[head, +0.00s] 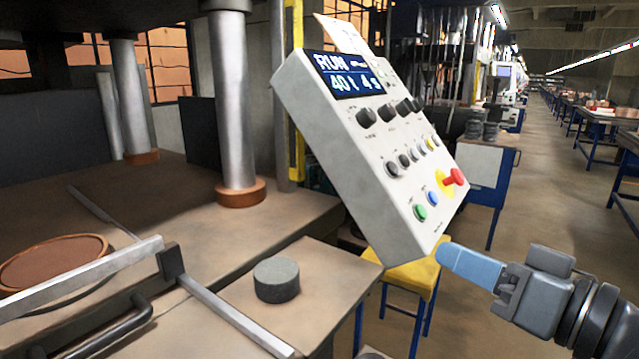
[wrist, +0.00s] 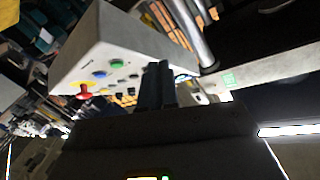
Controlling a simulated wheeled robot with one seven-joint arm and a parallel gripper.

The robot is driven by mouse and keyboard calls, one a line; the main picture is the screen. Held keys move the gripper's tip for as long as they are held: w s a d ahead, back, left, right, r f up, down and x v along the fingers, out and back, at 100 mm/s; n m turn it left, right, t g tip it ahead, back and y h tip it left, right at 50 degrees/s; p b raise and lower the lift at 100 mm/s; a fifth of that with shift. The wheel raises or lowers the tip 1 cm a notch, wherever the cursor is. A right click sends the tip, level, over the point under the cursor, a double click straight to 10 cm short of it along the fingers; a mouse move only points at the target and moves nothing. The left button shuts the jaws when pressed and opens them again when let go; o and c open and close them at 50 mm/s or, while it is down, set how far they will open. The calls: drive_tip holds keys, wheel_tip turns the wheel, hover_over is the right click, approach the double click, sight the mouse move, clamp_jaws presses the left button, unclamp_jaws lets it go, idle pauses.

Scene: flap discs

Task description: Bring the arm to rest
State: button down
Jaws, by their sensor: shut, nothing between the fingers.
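My gripper (head: 440,252) is at the lower right of the head view, its blue fingers together and empty, pointing left. The fingertips lie near the lower right edge of the control box in the picture; I cannot tell whether they touch it. The control box (head: 345,150) is pale, with a lit display reading RUN, dark knobs, green and blue buttons and a red knob on yellow. In the wrist view my gripper's fingers (wrist: 157,85) stand in front of the box (wrist: 110,45).
A press with metal columns (head: 235,110) stands at the left. A dark grey cylinder (head: 277,280) sits on its bench (head: 240,300), near a metal rail (head: 225,315). A yellow stool (head: 412,275) stands below the box. The aisle floor (head: 545,190) at the right is clear.

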drive_tip(key=s+f+m+t+h, duration=0.2)
drive_tip(key=s+f+m+h, duration=0.65)
drive_tip(key=s+f, duration=0.7)
drive_tip(key=s+d+f+n+h, duration=0.1)
drive_tip(key=s+d+n, duration=0.1)
drive_tip(key=s, duration=0.8)
drive_tip(key=s+d+f+n+g+h, duration=0.1)
drive_tip(key=s+d+f+n, duration=0.1)
drive_tip(key=s, duration=0.8)
drive_tip(key=shift+s+d+f+n, duration=0.3)
drive_tip(key=shift+d+n, duration=0.35)
drive_tip(key=shift+n, duration=0.5)
idle(3.3)
